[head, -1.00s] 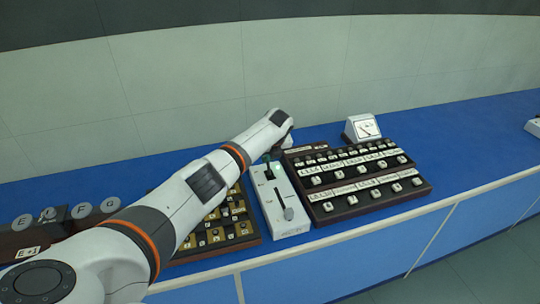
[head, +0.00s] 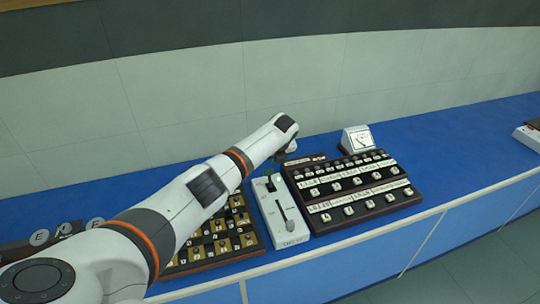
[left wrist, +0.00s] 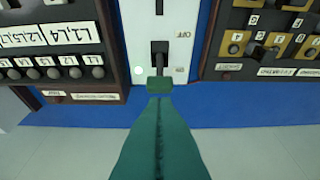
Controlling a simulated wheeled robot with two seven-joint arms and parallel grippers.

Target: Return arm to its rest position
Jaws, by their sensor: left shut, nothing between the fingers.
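My left arm (head: 190,205) reaches from the lower left over the bench. Its wrist end is above the white switch box (head: 293,226). My left gripper (left wrist: 160,86) has its green fingers shut with nothing between them. In the head view the fingers are mostly hidden by the wrist. In the left wrist view the fingertips overlap the lower edge of the white box, just below a black lever (left wrist: 160,52); I cannot tell whether they touch. My right gripper is not in view.
A dark panel with white labels (head: 345,187) stands right of the box. A panel with gold switches (head: 225,240) stands left, partly behind my arm. A white meter (head: 357,139) is behind.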

